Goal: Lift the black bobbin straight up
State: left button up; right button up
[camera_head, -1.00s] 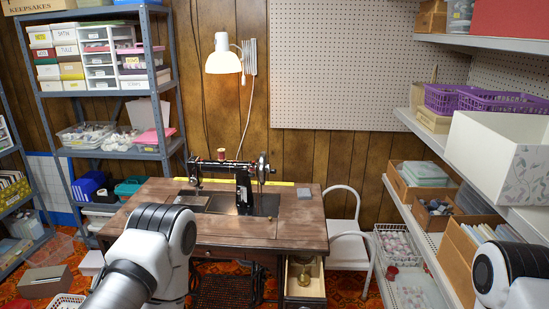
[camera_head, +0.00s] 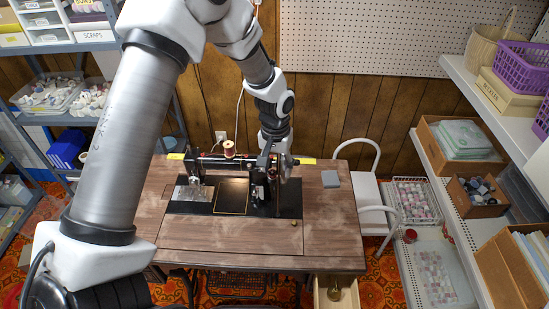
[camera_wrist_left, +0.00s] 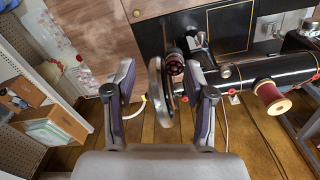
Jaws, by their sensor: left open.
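The black sewing machine (camera_head: 222,163) stands on the wooden table, with a spool of thread (camera_head: 228,149) on top. In the left wrist view, a small dark flanged bobbin (camera_wrist_left: 175,64) with a reddish tint sits beside the machine's metal handwheel (camera_wrist_left: 156,90). My left gripper (camera_head: 274,165) is at the machine's handwheel end. It also shows in the left wrist view (camera_wrist_left: 160,72), open and empty, with the handwheel and bobbin between its spread fingers. I cannot tell whether a finger touches either one. In the head view I cannot make out the bobbin. My right gripper is out of view.
A white chair (camera_head: 366,190) stands right of the table. Shelves line both sides.

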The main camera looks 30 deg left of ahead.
aim_at(273, 172)
pick_arm(q)
jog(key=r, duration=0.2)
jog(key=a+r, duration=0.1)
jog(key=r, duration=0.1)
jog(key=shift+w+a, duration=0.1)
jog(key=shift+w, duration=0.3)
jog(key=shift+s+a, duration=0.1)
jog(key=shift+a, duration=0.1)
jog(key=f+p, duration=0.1)
jog(key=f, duration=0.1)
jog(key=f+p, duration=0.1)
jog(key=f, duration=0.1)
jog(key=f+p, duration=0.1)
jog(key=f, duration=0.2)
jog(key=shift+w+a, duration=0.3)
jog(key=shift+w, duration=0.1)
jog(key=shift+s+f, duration=0.1)
jog(key=shift+f, duration=0.1)
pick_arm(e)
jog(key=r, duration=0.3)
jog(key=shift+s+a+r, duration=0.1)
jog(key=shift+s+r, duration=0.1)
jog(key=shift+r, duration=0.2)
pick_arm(q)
jog(key=c, duration=0.8)
